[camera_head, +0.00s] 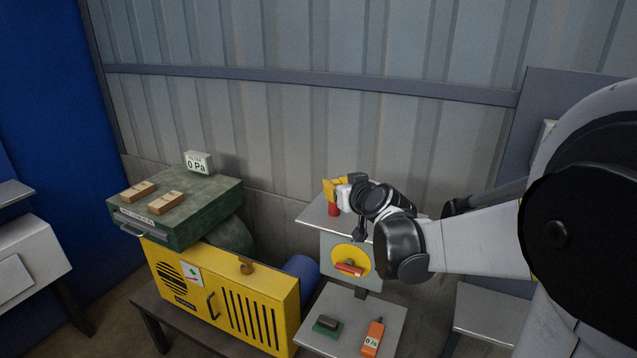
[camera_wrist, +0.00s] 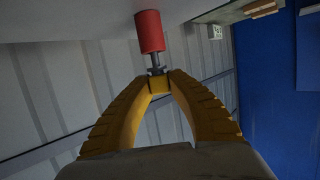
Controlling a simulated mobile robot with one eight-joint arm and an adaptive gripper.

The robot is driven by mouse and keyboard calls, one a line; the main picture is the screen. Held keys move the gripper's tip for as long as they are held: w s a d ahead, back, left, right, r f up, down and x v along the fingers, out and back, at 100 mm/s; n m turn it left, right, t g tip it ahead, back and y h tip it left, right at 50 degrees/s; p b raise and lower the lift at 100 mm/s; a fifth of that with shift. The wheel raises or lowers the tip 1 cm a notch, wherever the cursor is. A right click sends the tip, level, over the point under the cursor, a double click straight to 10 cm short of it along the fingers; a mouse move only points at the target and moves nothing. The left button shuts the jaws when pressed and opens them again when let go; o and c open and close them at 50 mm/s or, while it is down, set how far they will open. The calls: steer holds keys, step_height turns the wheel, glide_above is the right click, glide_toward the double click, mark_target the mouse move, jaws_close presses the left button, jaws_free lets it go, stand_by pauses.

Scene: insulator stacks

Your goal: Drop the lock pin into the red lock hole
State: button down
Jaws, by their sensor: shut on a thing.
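In the wrist view, my gripper (camera_wrist: 159,82) has its yellow fingers closed together on the end of a grey metal stem (camera_wrist: 155,62). A red cylinder (camera_wrist: 150,32) is at the other end of this stem. I take the piece to be the lock pin. In the head view my gripper (camera_head: 338,188) is over a small grey shelf (camera_head: 315,213), with the red cylinder (camera_head: 333,209) just below the fingers. I cannot tell whether it touches the shelf. Below is a yellow disc (camera_head: 341,253) with a red bar (camera_head: 349,269) across it. No red lock hole can be made out clearly.
A lower grey table (camera_head: 345,308) holds a green block (camera_head: 327,325) and an orange meter (camera_head: 373,337). To the left are a yellow louvred cabinet (camera_head: 222,290) and a green case (camera_head: 190,220) with wooden blocks. The corrugated wall (camera_head: 290,120) stands close behind the shelf.

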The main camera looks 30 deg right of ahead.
steer(key=shift+f+b, duration=0.65)
steer(key=shift+f, duration=0.2)
steer(key=c, duration=1.3)
jaws_free()
steer(key=shift+r, duration=0.1)
steer(key=v, duration=1.2)
